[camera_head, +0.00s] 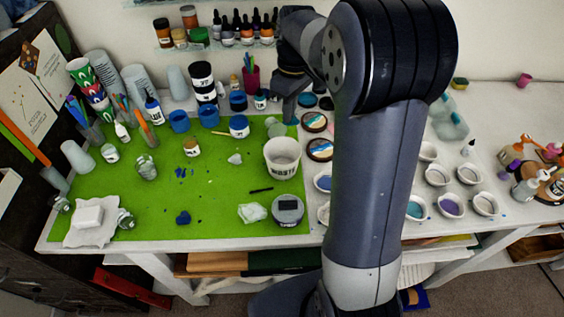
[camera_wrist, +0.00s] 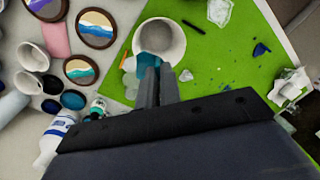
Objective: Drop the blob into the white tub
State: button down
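The white tub (camera_head: 282,157), marked "WASTE", stands upright on the green mat; in the wrist view the tub (camera_wrist: 178,48) shows grey-blue at its bottom. My gripper (camera_head: 290,118) is behind the tub in the head view, above the mat's back right edge. In the wrist view my gripper's fingers (camera_wrist: 158,70) are close together, with their tips at the tub's near rim. Pale translucent lumps (camera_wrist: 130,82) lie on the mat beside the tub. Which one is the blob is unclear.
Painted round coasters (camera_head: 319,149) and several small cups stand right of the mat. Paint jars and bottles crowd the back.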

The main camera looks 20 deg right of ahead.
aim_at(289, 125)
notch_tip(289, 125, down, 5)
jog(key=b, duration=0.4)
jog(key=shift+f, duration=0.15)
jog(key=c, duration=1.5)
grip_release()
jog(key=shift+c, duration=0.2)
jog(key=r, duration=0.7)
jog(key=d+r, duration=0.1)
jog(key=r, duration=0.2)
jog(key=shift+w+r, duration=0.35)
jog(key=shift+r, duration=0.05)
jog(key=shift+f, duration=0.1)
jog(key=f, duration=0.6)
jog(key=a+f, duration=0.1)
jog(key=f, duration=0.3)
jog(key=shift+s+f+p, duration=0.1)
jog(key=shift+s+p, duration=0.2)
jog(key=shift+s, duration=0.1)
jog(key=shift+r+p, duration=1.65)
jog(key=shift+r, duration=0.45)
